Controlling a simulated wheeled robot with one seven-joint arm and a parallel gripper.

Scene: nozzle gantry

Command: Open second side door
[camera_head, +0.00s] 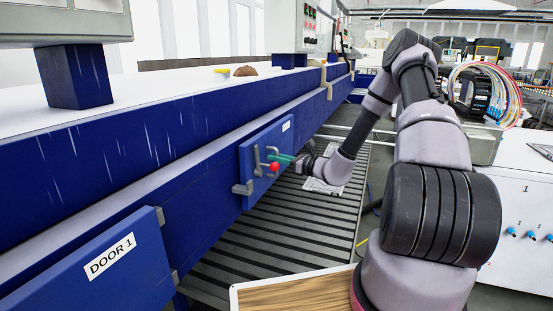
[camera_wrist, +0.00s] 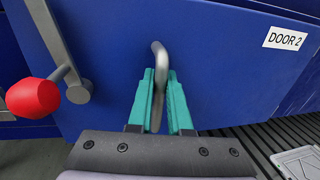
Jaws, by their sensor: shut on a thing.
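The second side door (camera_head: 253,150) is a blue panel on the side of the blue gantry. In the wrist view this door (camera_wrist: 220,70) fills most of the picture and bears a "DOOR 2" label (camera_wrist: 285,38). A grey metal handle (camera_wrist: 158,60) stands out from it. My gripper (camera_wrist: 160,95), with green fingers, is shut on this handle; in the head view my gripper (camera_head: 278,158) is at the door's right part. A lever with a red knob (camera_wrist: 33,98) is left of the handle. I cannot tell whether the door stands ajar.
Door 1 (camera_head: 70,275), labelled, is nearer at the lower left. A dark slatted floor (camera_head: 280,225) lies beside the gantry. A wood-topped surface (camera_head: 290,295) is at the bottom. A white cabinet (camera_head: 515,225) with blue knobs stands at the right.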

